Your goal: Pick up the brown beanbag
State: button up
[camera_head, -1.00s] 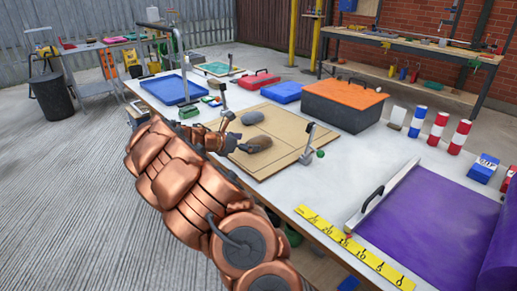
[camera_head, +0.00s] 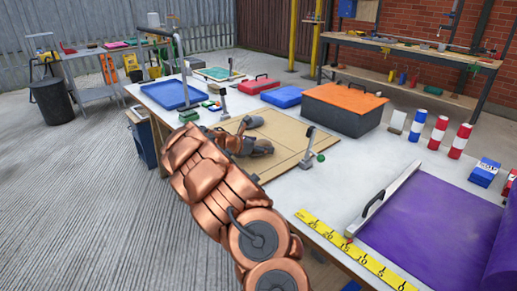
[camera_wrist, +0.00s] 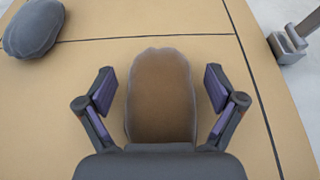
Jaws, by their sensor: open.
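The brown beanbag (camera_wrist: 160,95) lies on the tan board in the wrist view, brown on top with greyish edges. My gripper (camera_wrist: 159,88) is open, with one finger on each side of it and a gap to both. Its near end is hidden behind the gripper's palm. In the head view the beanbag (camera_head: 263,147) shows just beyond my gripper (camera_head: 248,145), partly hidden by it. A grey beanbag (camera_wrist: 34,27) lies to the upper left in the wrist view, and also in the head view (camera_head: 253,122).
The tan board (camera_head: 283,143) lies on a long table. A toggle clamp (camera_head: 308,148) stands at its right edge, and shows in the wrist view (camera_wrist: 288,42). An orange-lidded box (camera_head: 343,105), blue tray (camera_head: 173,93) and purple sheet (camera_head: 425,220) are around it.

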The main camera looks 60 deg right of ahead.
jog(key=shift+r, duration=0.1)
grip_shut()
dwell(0.8)
